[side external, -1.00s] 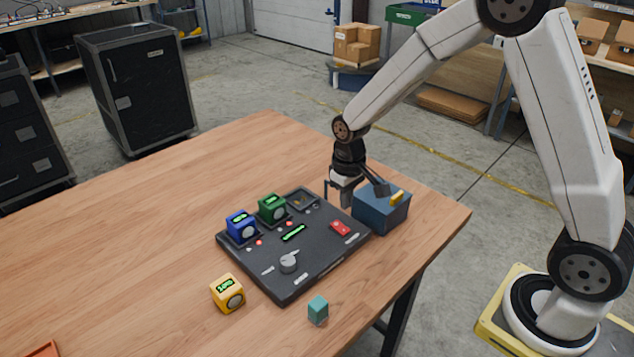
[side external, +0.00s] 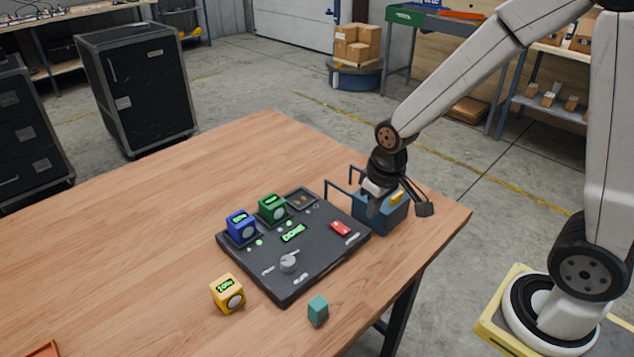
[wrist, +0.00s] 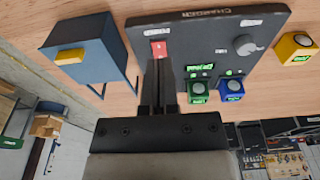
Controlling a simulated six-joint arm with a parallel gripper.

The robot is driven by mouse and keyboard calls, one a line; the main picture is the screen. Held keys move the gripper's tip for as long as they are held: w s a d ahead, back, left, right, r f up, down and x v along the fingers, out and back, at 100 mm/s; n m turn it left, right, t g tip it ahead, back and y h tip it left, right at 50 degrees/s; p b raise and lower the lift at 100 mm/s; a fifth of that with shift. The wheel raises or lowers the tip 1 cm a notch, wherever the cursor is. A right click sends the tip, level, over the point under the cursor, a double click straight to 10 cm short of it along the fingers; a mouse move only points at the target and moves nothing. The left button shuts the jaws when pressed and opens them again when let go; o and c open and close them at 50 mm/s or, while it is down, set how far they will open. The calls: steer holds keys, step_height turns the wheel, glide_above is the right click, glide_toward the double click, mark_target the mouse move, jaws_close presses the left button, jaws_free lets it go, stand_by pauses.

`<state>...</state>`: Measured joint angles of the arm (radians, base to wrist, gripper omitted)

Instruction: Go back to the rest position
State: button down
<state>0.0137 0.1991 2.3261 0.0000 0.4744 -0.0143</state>
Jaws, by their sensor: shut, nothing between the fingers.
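My gripper (side external: 373,210) is shut and empty. The dark charger panel (side external: 318,254) has a lit green display (side external: 293,233) that seems to read DONE. A blue cube (side external: 241,227) and a green cube (side external: 272,209) sit in its bays, with green lights beside them. A third bay (side external: 303,199) is empty.
The blue box (side external: 391,219) with a yellow latch (side external: 397,197) stands close to my gripper. A yellow cube (side external: 228,293) and a teal cube (side external: 318,310) lie on the wooden table (side external: 130,240) before the panel. The table's left part is mostly clear.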

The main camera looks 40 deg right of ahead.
steer(key=shift+t, duration=0.5)
steer(key=s, duration=0.5)
steer(key=shift+s+a+r, duration=0.25)
steer(key=shift+s+r, duration=0.1)
